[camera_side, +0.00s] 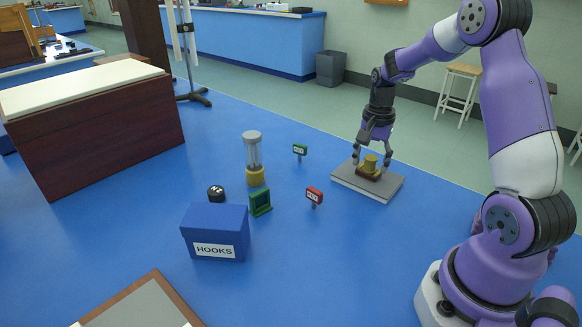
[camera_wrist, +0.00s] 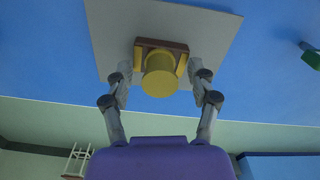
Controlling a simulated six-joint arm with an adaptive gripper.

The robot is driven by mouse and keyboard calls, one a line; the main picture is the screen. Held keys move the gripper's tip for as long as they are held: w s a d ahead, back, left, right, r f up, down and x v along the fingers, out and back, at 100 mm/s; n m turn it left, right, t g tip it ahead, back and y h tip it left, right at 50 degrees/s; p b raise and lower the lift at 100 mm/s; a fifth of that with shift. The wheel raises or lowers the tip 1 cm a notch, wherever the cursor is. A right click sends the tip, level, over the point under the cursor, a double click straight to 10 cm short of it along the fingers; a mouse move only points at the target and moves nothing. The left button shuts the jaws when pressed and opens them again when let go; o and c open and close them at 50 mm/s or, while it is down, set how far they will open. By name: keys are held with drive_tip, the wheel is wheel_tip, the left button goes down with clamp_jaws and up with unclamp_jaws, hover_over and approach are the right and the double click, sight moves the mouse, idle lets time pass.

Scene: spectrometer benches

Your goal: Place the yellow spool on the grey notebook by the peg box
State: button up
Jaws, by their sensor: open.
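A yellow spool (camera_side: 370,163) stands with a brown block-like piece (camera_side: 369,175) under it on a grey notebook (camera_side: 389,190). The wrist view shows the round yellow end of the spool (camera_wrist: 160,76), the brown piece (camera_wrist: 149,43) behind it and the notebook (camera_wrist: 108,28). I cannot tell whether spool and brown piece are joined. My gripper (camera_side: 372,162) points down over the notebook, open, one finger on each side of the spool. In the wrist view the fingers (camera_wrist: 160,72) stand apart from the yellow end. A blue box (camera_side: 213,234) reads HOOKS; I see no box marked for pegs.
A brown-framed grey board (camera_side: 146,308) lies in front.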

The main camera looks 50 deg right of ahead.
sight(371, 157)
wheel_tip(371, 157, up, 11)
drive_tip(key=s+a+r+n+t, duration=0.1)
drive_tip(key=s+a+n+t, duration=0.1)
drive_tip(key=s+a+n, duration=0.2)
drive_tip(key=s+a+r+n+t, duration=0.1)
drive_tip(key=s+a+n+t, duration=0.2)
drive_tip(key=a+n, duration=0.8)
drive_tip(key=s+a, duration=0.1)
drive_tip(key=a, duration=0.4)
drive_tip(key=shift+r+t, duration=0.3)
drive_tip(key=shift+r, duration=0.1)
